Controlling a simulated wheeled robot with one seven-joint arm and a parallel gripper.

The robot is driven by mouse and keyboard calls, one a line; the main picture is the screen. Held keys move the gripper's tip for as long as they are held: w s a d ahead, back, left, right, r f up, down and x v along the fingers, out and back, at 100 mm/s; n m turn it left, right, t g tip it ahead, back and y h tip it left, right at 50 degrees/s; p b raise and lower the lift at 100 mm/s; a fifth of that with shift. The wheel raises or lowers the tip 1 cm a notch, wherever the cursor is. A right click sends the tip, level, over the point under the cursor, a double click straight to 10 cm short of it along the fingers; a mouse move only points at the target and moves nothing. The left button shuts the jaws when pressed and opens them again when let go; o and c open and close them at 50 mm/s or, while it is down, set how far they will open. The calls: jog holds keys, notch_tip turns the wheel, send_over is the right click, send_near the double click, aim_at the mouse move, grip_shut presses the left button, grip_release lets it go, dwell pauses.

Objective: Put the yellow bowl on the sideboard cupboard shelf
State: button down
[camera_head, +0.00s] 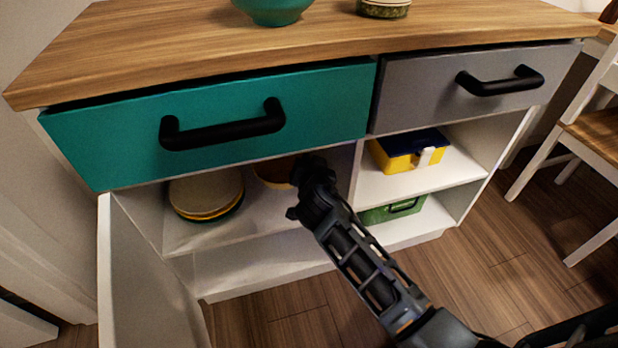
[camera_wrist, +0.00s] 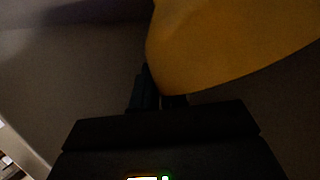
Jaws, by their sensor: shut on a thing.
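The yellow bowl (camera_head: 272,172) is inside the left cupboard compartment of the sideboard, partly hidden behind my gripper and under the drawer. In the wrist view the bowl (camera_wrist: 230,45) fills the upper right, and its wall is at my gripper's fingers. My gripper (camera_head: 310,172) reaches into the compartment from the front right and is shut on the bowl. The fingers (camera_wrist: 160,95) are dark and hard to make out in the wrist view. The cupboard shelf (camera_head: 240,225) lies below the bowl; I cannot tell whether the bowl touches it.
Stacked plates (camera_head: 206,195) sit left on the same shelf. A teal drawer (camera_head: 210,125) hangs above. The cupboard door (camera_head: 150,285) is open at left. A divider (camera_head: 356,175) stands right of the bowl. A yellow box (camera_head: 405,160) and green case (camera_head: 395,212) occupy the right compartments.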

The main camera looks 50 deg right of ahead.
aim_at(283, 171)
notch_tip(283, 171, down, 4)
jog(key=shift+f+b, duration=0.1)
jog(key=shift+b, duration=0.7)
jog(key=shift+w+d+f, duration=0.1)
jog(key=shift+w+f, duration=0.1)
jog(key=shift+f, duration=0.1)
jog(key=shift+f, duration=0.1)
jog(key=c, duration=1.1)
grip_release()
jog(key=shift+c, duration=0.2)
